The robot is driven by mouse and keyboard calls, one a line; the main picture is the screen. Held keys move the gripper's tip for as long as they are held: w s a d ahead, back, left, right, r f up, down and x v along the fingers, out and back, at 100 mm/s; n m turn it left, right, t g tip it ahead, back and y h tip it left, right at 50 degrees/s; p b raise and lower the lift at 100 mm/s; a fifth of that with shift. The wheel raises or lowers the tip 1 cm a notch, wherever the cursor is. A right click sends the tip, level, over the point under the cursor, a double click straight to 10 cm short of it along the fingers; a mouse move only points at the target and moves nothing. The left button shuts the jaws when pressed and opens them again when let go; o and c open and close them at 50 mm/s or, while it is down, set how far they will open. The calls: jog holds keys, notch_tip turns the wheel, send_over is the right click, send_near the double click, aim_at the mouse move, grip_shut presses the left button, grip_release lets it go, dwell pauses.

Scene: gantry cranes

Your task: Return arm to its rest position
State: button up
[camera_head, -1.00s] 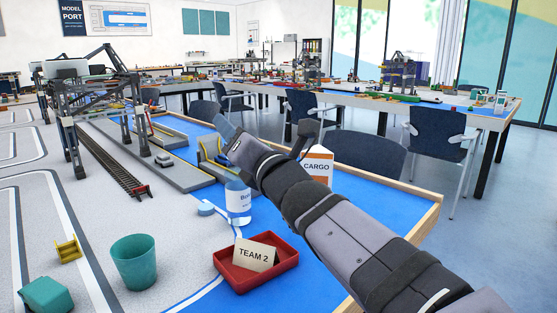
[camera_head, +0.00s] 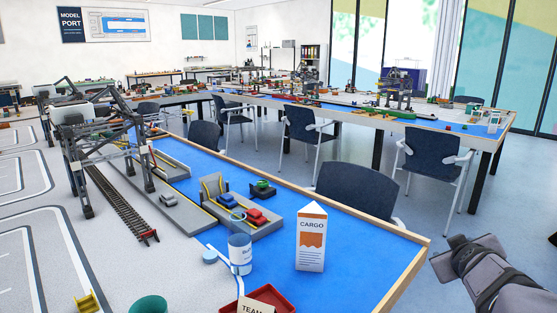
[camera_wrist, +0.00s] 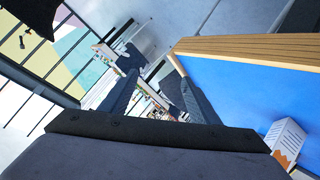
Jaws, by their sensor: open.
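My arm enters the head view from the lower right corner. Its dark end, with my gripper (camera_head: 456,250), is beyond the blue table's wooden edge, over the floor. In the wrist view, a broad dark grey part of my own arm end fills the bottom. The wrist view looks at the table's wooden corner (camera_wrist: 240,50), tilted, with the white and orange cargo carton (camera_wrist: 287,142) at the lower right.
The cargo carton also stands upright in the head view (camera_head: 311,240). A white can (camera_head: 240,255), a red tray (camera_head: 285,298) and a teal cup (camera_head: 149,306) are nearby. A gantry crane (camera_head: 100,150) stands at left. A dark chair (camera_head: 355,195) is behind the table edge.

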jog(key=s+d+f+m+g+p, duration=0.1)
jog(key=s+d+m+p, duration=0.1)
jog(key=s+d+m, duration=0.2)
jog(key=s+a+f+n+g+y+b, duration=0.15)
jog(key=a+f+b, duration=0.25)
jog(key=a+f, duration=0.4)
jog(key=s+a+f+g+y+b, duration=0.25)
jog(key=a+f, duration=0.35)
jog(key=f, duration=0.3)
jog(key=s+a+f+n+g+y+b, duration=0.1)
jog(key=s+a+f+y+b, duration=0.15)
jog(key=a+f+b, duration=0.45)
jog(key=s+a+f+g+b, duration=0.1)
jog(key=s+a+f+g, duration=0.1)
jog(key=s+a+f, duration=0.5)
jog(key=s+a+f+g+b, duration=0.25)
jog(key=s+f, duration=0.25)
jog(key=s, duration=0.3)
notch_tip(320, 180, up, 55)
jog(key=p, duration=5.6)
jog(key=shift+d+h, duration=0.2)
jog(key=shift+h, duration=0.25)
